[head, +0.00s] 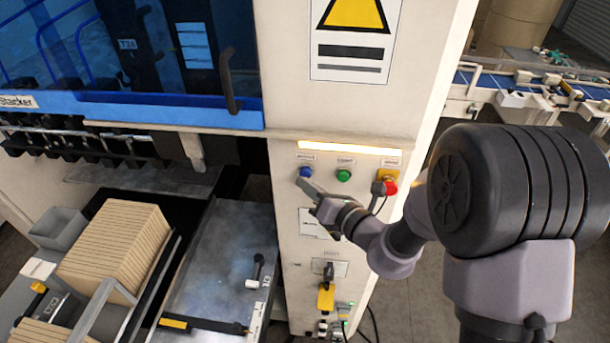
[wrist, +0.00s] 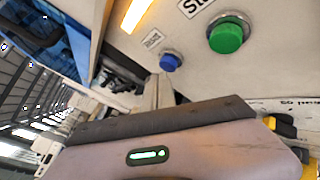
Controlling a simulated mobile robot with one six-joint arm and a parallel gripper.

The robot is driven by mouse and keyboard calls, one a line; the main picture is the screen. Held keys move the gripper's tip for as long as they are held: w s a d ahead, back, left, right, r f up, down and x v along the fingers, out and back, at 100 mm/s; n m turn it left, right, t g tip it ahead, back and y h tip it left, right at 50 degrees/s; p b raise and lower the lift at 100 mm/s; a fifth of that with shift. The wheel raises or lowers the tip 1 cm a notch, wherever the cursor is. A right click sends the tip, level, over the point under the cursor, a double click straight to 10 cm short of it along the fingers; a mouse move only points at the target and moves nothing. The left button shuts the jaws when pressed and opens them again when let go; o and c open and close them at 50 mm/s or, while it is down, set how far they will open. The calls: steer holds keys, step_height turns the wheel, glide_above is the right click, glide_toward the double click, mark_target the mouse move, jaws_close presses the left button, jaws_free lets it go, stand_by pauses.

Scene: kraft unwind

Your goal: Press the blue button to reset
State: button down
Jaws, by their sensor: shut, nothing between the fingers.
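The blue button (head: 305,171) is on the white control panel (head: 292,246), at the left end of a row of buttons under a lit strip. It also shows in the wrist view (wrist: 171,62), left of the larger-looking green button (wrist: 226,37). My gripper (head: 301,182) is shut and empty, its tip just below the blue button in the head view. I cannot tell whether the tip touches the panel.
The green button (head: 343,175) sits right of the blue one, and a red button (head: 390,187) on yellow is farther right, close to my arm. A yellow-tagged switch (head: 326,296) is lower down. A stack of brown boards (head: 112,250) stands at left.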

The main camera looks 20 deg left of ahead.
steer(key=shift+s+d, duration=0.1)
steer(key=shift+s, duration=0.25)
steer(key=shift+s+d+b, duration=0.25)
steer(key=shift+s, duration=0.55)
steer(key=shift+s+d+b, duration=0.2)
steer(key=shift+s+d, duration=0.05)
steer(key=shift+s, duration=0.55)
steer(key=shift+s+d+b, duration=0.25)
steer(key=shift+s, duration=0.55)
steer(key=shift+f, duration=0.1)
